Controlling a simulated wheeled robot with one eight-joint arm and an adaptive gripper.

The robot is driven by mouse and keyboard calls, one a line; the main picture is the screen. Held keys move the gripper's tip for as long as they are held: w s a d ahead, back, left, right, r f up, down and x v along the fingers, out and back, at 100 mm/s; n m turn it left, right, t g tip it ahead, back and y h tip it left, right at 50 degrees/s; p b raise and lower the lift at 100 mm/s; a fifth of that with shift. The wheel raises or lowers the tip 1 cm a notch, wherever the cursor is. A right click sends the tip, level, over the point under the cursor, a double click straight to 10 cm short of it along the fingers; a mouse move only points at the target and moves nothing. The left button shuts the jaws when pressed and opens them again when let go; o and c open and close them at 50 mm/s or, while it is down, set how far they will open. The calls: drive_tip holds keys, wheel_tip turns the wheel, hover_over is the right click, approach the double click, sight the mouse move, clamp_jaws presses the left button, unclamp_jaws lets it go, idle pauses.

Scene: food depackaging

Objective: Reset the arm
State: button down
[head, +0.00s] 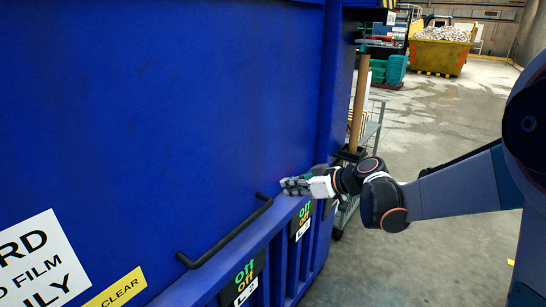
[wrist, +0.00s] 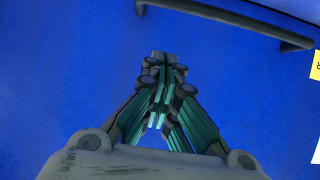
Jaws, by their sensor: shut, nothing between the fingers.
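My gripper (head: 291,185) is at the end of my arm, which reaches in from the right in the head view. It is close to the blue container wall (head: 160,100), just past the upper right end of a dark bar handle (head: 232,233). In the wrist view my gripper (wrist: 163,62) is shut and empty, with its fingertips together against a blue background. The bar handle (wrist: 225,14) runs across the top of the wrist view, apart from the fingers. Whether the fingertips touch the wall cannot be told.
A ledge below the bar carries black panels with green "off" lettering (head: 245,270). A wheeled rack (head: 372,130) stands just behind my gripper. A yellow skip (head: 440,57) and teal crates (head: 396,68) are farther back. Grey floor (head: 450,240) is open at the right.

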drive_tip(key=s+d+m+h, duration=0.3)
drive_tip(key=s+d, duration=0.1)
drive_tip(key=s, duration=0.6)
drive_tip(key=s+d+f+m+h+b, duration=0.1)
drive_tip(key=s+d+m+h, duration=0.2)
drive_tip(key=s, duration=0.8)
drive_tip(key=s+d+f+m+h+b, duration=0.1)
drive_tip(key=s+d+m+h, duration=0.2)
drive_tip(key=s, duration=0.7)
drive_tip(key=shift+s+d+f+m+g+h, duration=0.25)
drive_tip(key=shift+s+d+m+g+h, duration=0.2)
drive_tip(key=shift+d, duration=0.35)
